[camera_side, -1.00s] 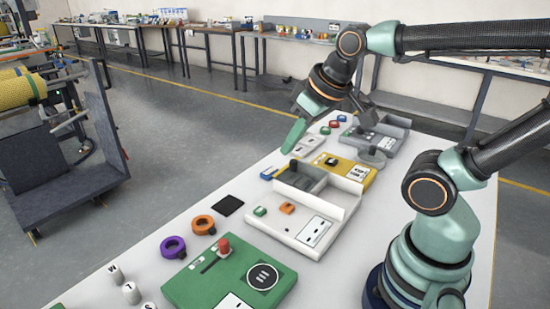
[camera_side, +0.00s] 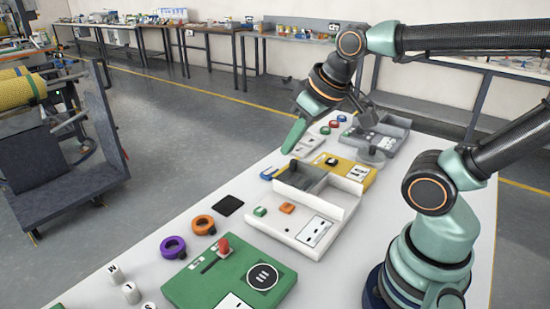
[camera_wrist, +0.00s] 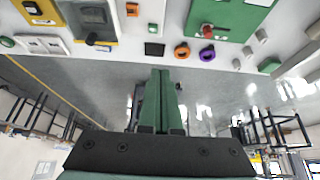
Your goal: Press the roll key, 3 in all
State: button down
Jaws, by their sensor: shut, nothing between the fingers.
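My gripper (camera_side: 292,140) is shut and empty, its green fingers pointing down beside the far end of the white table, above its left edge. In the wrist view the shut fingers (camera_wrist: 160,78) point toward the table, apart from every panel. I cannot tell which control is the roll key, as labels are too small to read. The white tray panel (camera_side: 282,232) carries a green key (camera_side: 260,211) and an orange key (camera_side: 287,208). A yellow panel (camera_side: 345,166) has a small dark control. The green panel (camera_side: 195,290) has a red-knobbed lever (camera_side: 223,246) and a round black dial (camera_side: 262,277).
A purple ring (camera_side: 173,247), an orange ring (camera_side: 203,224) and a black square (camera_side: 230,205) lie along the table's left edge. Small white pieces (camera_side: 131,292) stand at the near left. A grey panel (camera_side: 385,138) is at the far end.

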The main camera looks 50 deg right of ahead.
dwell(0.4)
jog(key=n+g+y, duration=0.2)
jog(key=n+g, duration=0.3)
jog(key=g, duration=0.8)
send_over(285, 205)
notch_tip(285, 205, down, 11)
jog(key=shift+f, duration=4.3)
jog(key=shift+a+f, duration=0.1)
jog(key=shift+f, duration=0.05)
jog(key=shift+a+f, duration=0.1)
jog(key=shift+f, duration=0.2)
